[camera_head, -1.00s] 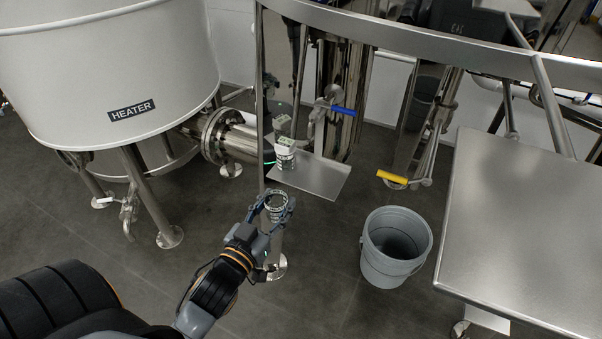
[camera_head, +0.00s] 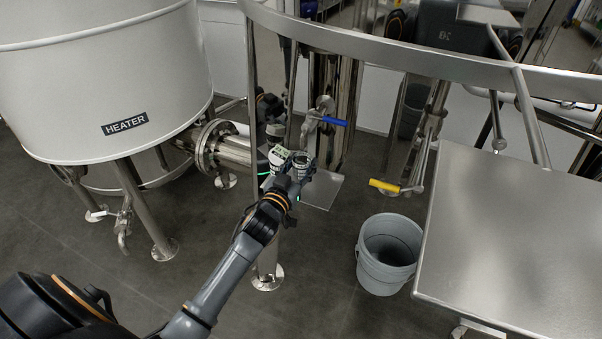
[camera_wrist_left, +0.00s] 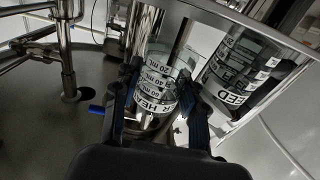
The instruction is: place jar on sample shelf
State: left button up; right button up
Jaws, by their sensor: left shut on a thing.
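My left gripper (camera_head: 300,173) is shut on a clear jar (camera_head: 303,160) with white label bands. In the left wrist view this jar (camera_wrist_left: 157,88) sits between the two dark fingers and shows part of a heater label. It is beside a second jar (camera_head: 279,158), which stands on the metal sample shelf (camera_head: 324,191). In the left wrist view the second jar (camera_wrist_left: 241,72) reads FEED and is apart from my fingers. The held jar is over the shelf in the head view; whether its base touches is hidden by my gripper. My right gripper is not in view.
The white heater tank (camera_head: 110,85) stands at left. A frame post (camera_head: 251,95) rises close by the shelf. A blue-handled valve (camera_head: 326,120) is behind, a yellow-handled valve (camera_head: 385,186) to the right. A grey bucket (camera_head: 388,255) and steel table (camera_head: 520,240) stand further right.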

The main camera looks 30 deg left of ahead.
aim_at(298, 178)
pick_arm(q)
jog(key=f, duration=0.2)
jog(key=shift+s+d+f, duration=0.15)
jog(key=shift+s+f, duration=0.15)
jog(key=shift+f, duration=0.1)
jog(key=shift+w+a+f, duration=0.2)
jog(key=shift+a+f, duration=0.05)
jog(key=shift+f, duration=0.05)
grip_shut()
jog(key=o, duration=1)
grip_release()
jog(key=shift+o, duration=0.2)
jog(key=shift+r, duration=0.1)
jog(key=s+d, duration=0.1)
jog(key=s, duration=1.1)
